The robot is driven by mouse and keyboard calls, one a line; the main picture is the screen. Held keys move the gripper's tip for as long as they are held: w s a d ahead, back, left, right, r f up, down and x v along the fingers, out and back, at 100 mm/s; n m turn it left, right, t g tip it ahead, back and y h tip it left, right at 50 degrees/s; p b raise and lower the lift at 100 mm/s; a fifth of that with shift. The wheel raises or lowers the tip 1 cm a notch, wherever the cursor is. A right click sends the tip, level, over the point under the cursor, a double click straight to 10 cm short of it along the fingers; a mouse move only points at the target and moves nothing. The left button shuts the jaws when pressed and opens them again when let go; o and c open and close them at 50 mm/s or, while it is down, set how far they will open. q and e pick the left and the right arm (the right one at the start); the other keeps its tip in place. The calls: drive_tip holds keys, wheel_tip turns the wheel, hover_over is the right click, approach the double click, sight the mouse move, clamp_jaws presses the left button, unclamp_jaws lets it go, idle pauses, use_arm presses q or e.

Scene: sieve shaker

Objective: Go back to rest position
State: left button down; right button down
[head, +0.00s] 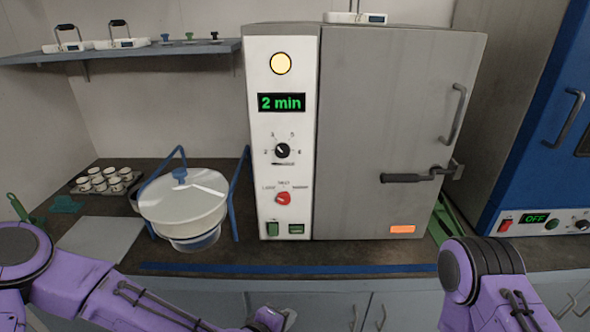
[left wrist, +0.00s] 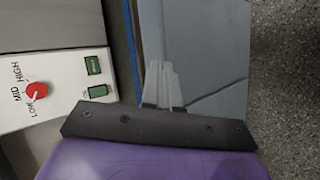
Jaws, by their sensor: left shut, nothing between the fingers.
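My left gripper (head: 272,320) is at the bottom edge of the head view, in front of the grey cabinet below the counter. It is shut and empty, and its closed fingers (left wrist: 163,85) show in the left wrist view over the cabinet front. The sieve shaker (head: 345,120) stands on the counter with its grey door closed. Its display reads 2 min, and its red knob (head: 283,198) also shows in the left wrist view (left wrist: 35,90). My right arm comes in at the lower right, and its gripper is out of view.
A white lidded pot (head: 183,205) sits in a blue stand left of the shaker. A tray of small cups (head: 104,180) is further left. A blue machine (head: 550,130) reading OFF stands at the right. The counter's front edge (head: 290,268) lies just beyond my left gripper.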

use_arm(q)
drive_tip(key=s+a+f+m+g+y, duration=0.3)
drive_tip(key=s+a+f+g+y, duration=0.15)
drive_tip(key=s+a+f, duration=0.9)
drive_tip(key=s+a+f+m+y, duration=0.1)
drive_tip(key=s+a+f+y, duration=0.1)
drive_tip(key=s+a, duration=0.2)
drive_tip(key=s+a+f+m+g+y, duration=0.1)
drive_tip(key=s+a, duration=0.3)
drive_tip(key=a, duration=0.6)
drive_tip(key=shift+a+f+m+y, duration=0.3)
drive_tip(key=shift+f+y, duration=0.55)
drive_tip(key=shift+f, duration=0.05)
drive_tip(key=shift+s+g, duration=0.1)
drive_tip(key=shift+g, duration=0.15)
idle(2.8)
